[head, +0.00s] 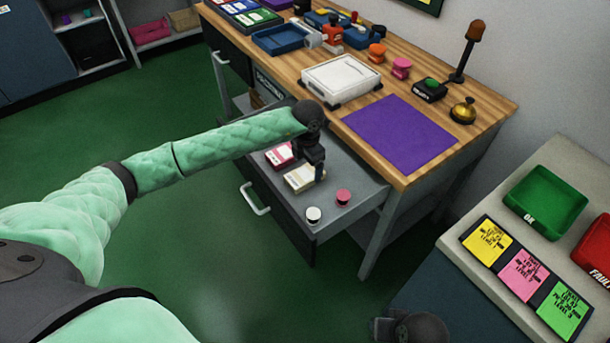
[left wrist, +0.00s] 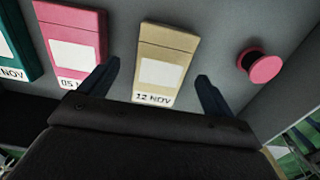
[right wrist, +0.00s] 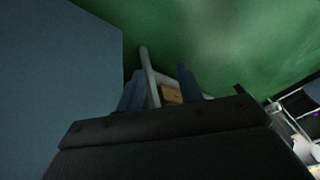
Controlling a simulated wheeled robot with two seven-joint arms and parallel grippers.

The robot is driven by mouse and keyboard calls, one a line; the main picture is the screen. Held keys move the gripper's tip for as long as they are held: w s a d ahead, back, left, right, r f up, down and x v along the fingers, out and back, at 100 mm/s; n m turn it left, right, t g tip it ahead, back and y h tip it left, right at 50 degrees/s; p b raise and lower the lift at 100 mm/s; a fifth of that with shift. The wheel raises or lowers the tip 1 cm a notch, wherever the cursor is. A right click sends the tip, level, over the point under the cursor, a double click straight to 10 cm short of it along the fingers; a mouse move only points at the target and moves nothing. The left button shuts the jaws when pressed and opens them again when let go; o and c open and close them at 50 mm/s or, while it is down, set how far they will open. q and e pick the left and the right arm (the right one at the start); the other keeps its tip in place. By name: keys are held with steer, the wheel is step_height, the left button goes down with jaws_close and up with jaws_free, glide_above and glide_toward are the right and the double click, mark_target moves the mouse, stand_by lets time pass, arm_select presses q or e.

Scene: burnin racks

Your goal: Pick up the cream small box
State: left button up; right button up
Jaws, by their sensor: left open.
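The cream small box (head: 302,179) lies in the open drawer (head: 272,185) under the workbench. In the left wrist view the cream box (left wrist: 165,55) shows a blank white label and a "12 NOV" strip. My left gripper (head: 314,168) is above it, pointing down, and partly hides it. Its two fingers (left wrist: 157,88) are apart, one towards each side of the box's lower end; I cannot tell how high they are above it. My right gripper (right wrist: 160,90) is away from the drawer, its fingers apart with nothing seen held.
A pink box (left wrist: 72,38) lies left of the cream one, with a teal box (left wrist: 14,45) beyond. A pink spool (head: 343,197) and a white spool (head: 313,214) stand in the drawer. The bench top with its purple mat (head: 400,134) overhangs behind.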

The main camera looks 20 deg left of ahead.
mark_target(307, 173)
arm_select(q)
steer(key=shift+s+f+p, duration=0.25)
steer(key=shift+f+p, duration=0.05)
steer(key=shift+f, duration=1.45)
steer(key=c, duration=1.1)
arm_select(e)
steer(key=shift+s+d+r+g, duration=0.15)
steer(key=shift+s+d+r, duration=0.1)
steer(key=shift+d+r, duration=0.2)
steer(key=shift+s+d+r+g, duration=0.15)
steer(key=shift+s+d+r, duration=0.05)
steer(key=shift+d+r, duration=0.25)
arm_select(q)
steer(key=shift+r, duration=0.15)
